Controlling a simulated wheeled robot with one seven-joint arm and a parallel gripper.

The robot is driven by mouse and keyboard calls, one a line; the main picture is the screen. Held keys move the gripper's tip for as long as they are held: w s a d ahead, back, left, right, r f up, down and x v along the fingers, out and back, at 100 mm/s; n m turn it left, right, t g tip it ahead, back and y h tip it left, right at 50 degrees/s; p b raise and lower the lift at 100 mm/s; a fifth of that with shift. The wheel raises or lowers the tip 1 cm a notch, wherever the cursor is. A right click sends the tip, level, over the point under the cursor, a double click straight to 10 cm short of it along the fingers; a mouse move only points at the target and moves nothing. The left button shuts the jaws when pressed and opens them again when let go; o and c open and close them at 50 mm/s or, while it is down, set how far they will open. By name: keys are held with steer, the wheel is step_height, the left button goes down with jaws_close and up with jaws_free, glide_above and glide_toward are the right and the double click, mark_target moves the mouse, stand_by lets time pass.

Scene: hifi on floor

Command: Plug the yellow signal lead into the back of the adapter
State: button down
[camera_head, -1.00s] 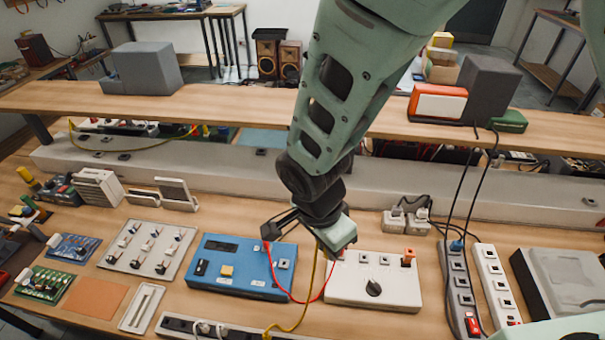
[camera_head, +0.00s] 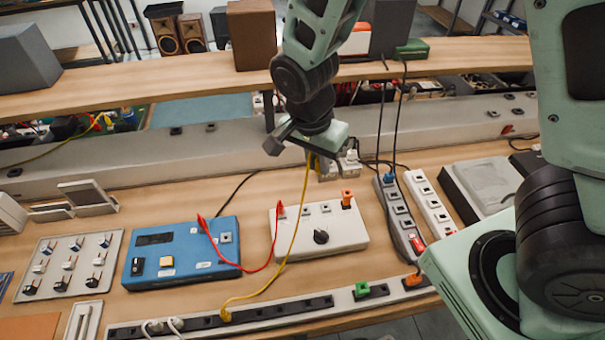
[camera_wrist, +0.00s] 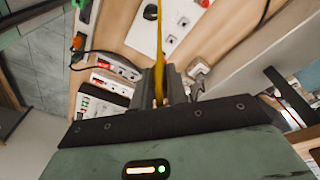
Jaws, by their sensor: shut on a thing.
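The yellow lead (camera_head: 296,220) runs from my gripper (camera_head: 312,152) down past the white box and ends at the long front socket strip (camera_head: 290,312). In the wrist view my gripper (camera_wrist: 168,82) is shut on the yellow lead (camera_wrist: 159,50), which stands up between the fingers. In the head view the fingertips and the held end are mostly hidden by my wrist. Pale grey blocks (camera_head: 348,165) with a dark cord, possibly the adapter, stand just right of and behind my gripper, partly hidden. I cannot tell whether the lead touches them.
A white box (camera_head: 330,240) with a black knob and a blue box (camera_head: 185,252) stand in front, joined by a red lead (camera_head: 262,268). Upright socket strips (camera_head: 400,222) with black cables stand to the right. A grey trunking ledge (camera_head: 220,150) runs behind.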

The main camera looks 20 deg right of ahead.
steer(key=w+d, duration=0.5)
steer(key=d, duration=0.6)
step_height(320, 180, down, 13)
steer(key=b, duration=0.9)
steer(key=shift+s+f, duration=0.15)
steer(key=shift+d+f+b, duration=0.1)
steer(key=shift+f+b, duration=0.6)
steer(key=shift+f, duration=0.1)
steer(key=shift+s+f, duration=0.15)
steer(key=shift+f, duration=0.6)
stand_by(0.6)
steer(key=shift+f, duration=0.2)
stand_by(2.3)
steer(key=c, duration=1.3)
jaws_free()
